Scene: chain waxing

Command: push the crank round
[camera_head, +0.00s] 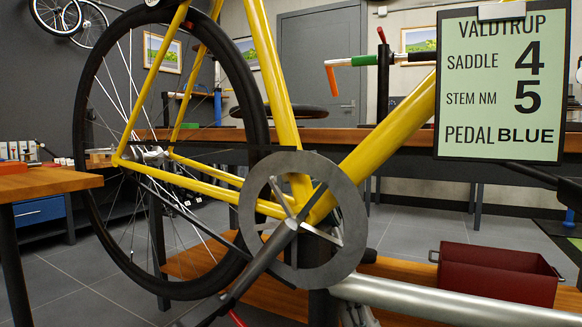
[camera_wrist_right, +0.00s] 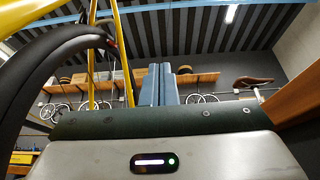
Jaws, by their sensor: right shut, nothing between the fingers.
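The crank (camera_head: 262,262) runs from the middle of the grey chainring (camera_head: 350,215) down and left toward the bottom edge of the head view. Its lower end is hard to make out among dark parts there. The chainring sits at the bottom of the yellow bike frame (camera_head: 398,117). My right gripper (camera_wrist_right: 161,68) shows in the right wrist view, with its blue fingers together and nothing between them. Whether it touches the crank cannot be told. The frame's yellow tubes (camera_wrist_right: 125,55) are left of the fingers. My left gripper is not in view.
The rear wheel (camera_head: 262,80) stands left of the chainring. A long wooden bench (camera_head: 400,138) runs behind the bike. A dark red bin (camera_head: 495,274) is at lower right. A green card (camera_head: 500,80) hangs at upper right. A wooden table corner (camera_head: 50,182) juts in at left.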

